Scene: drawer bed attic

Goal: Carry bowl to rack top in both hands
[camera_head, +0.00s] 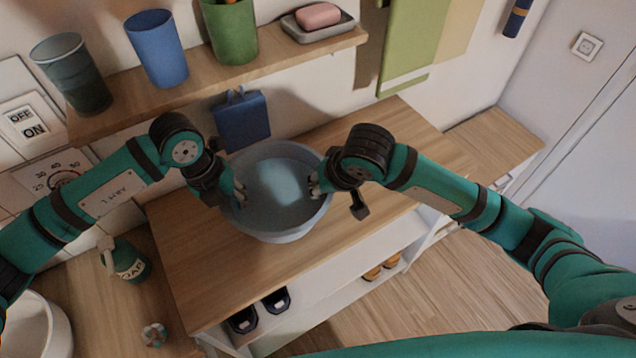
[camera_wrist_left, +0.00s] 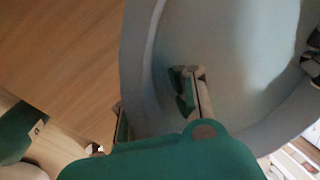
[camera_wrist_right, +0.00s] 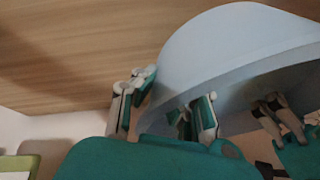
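The pale grey-blue bowl (camera_head: 280,234) is over the middle of the wooden rack top (camera_head: 195,270) and looks level. I cannot tell for certain that its base touches the wood. My left gripper (camera_head: 238,195) is at the bowl's left rim. In the left wrist view my left gripper (camera_wrist_left: 157,108) has one finger inside the bowl and one outside, spread apart. My right gripper (camera_head: 320,185) is at the right rim. In the right wrist view my right gripper (camera_wrist_right: 168,100) also straddles the rim with fingers apart. The bowl's underside is hidden.
A wall shelf (camera_head: 215,80) with cups and a soap dish (camera_head: 318,25) is behind the rack. A blue item (camera_head: 242,120) hangs close behind the bowl. A green jar (camera_head: 130,262) stands left of the rack. Shoes (camera_head: 275,300) are below. The front rack top is clear.

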